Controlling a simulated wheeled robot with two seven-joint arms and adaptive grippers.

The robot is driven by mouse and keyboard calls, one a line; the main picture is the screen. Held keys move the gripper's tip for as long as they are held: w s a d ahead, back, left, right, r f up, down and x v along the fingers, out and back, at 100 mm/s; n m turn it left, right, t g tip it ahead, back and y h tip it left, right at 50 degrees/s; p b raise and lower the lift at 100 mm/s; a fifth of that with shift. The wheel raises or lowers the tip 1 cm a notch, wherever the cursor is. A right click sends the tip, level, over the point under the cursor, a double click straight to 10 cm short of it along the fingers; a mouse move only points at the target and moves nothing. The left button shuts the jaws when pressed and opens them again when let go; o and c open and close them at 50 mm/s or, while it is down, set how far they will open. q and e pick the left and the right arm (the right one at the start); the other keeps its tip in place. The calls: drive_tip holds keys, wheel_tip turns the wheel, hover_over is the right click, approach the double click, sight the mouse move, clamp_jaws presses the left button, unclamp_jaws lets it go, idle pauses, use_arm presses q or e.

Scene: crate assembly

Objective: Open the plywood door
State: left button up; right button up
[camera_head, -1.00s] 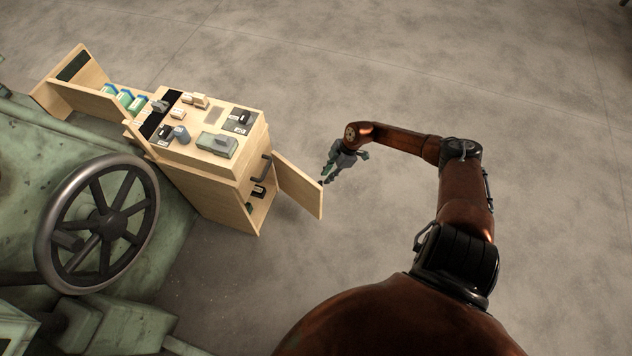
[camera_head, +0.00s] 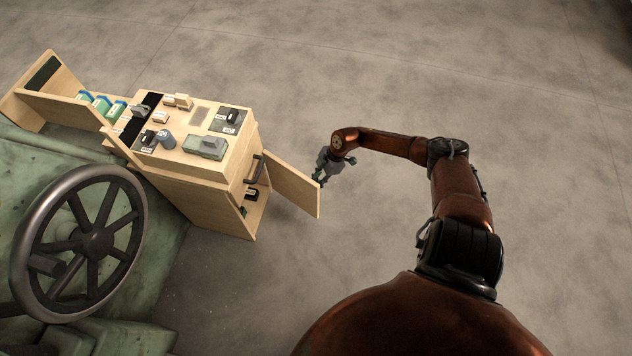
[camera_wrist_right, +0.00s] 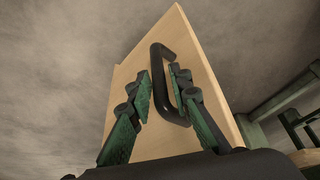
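The plywood door (camera_head: 292,184) stands partly open at the right side of the plywood cabinet (camera_head: 205,203). In the right wrist view the door (camera_wrist_right: 130,78) fills the middle, with a black bar handle (camera_wrist_right: 158,60) on its face. My right gripper (camera_head: 320,177) is at the door's outer face, near its free edge. In the wrist view my right gripper (camera_wrist_right: 162,90) is open, with one finger on each side of the handle bar and a narrow gap at the left finger. In the head view the door's handle is hidden. My left gripper is in neither view.
The cabinet top holds several small boxes and a grey-green case (camera_head: 206,146). A large handwheel (camera_head: 80,243) on a green machine stands at left. The floor right of the door is clear.

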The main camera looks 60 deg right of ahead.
drive_tip(key=shift+c, duration=0.5)
clamp_jaws()
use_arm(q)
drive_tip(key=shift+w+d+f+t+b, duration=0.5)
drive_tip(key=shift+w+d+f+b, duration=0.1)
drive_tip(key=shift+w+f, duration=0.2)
use_arm(e)
drive_tip(key=w+d, duration=0.1)
drive_tip(key=d, duration=0.5)
drive_tip(key=shift+w, duration=0.15)
drive_tip(key=shift+r, duration=0.1)
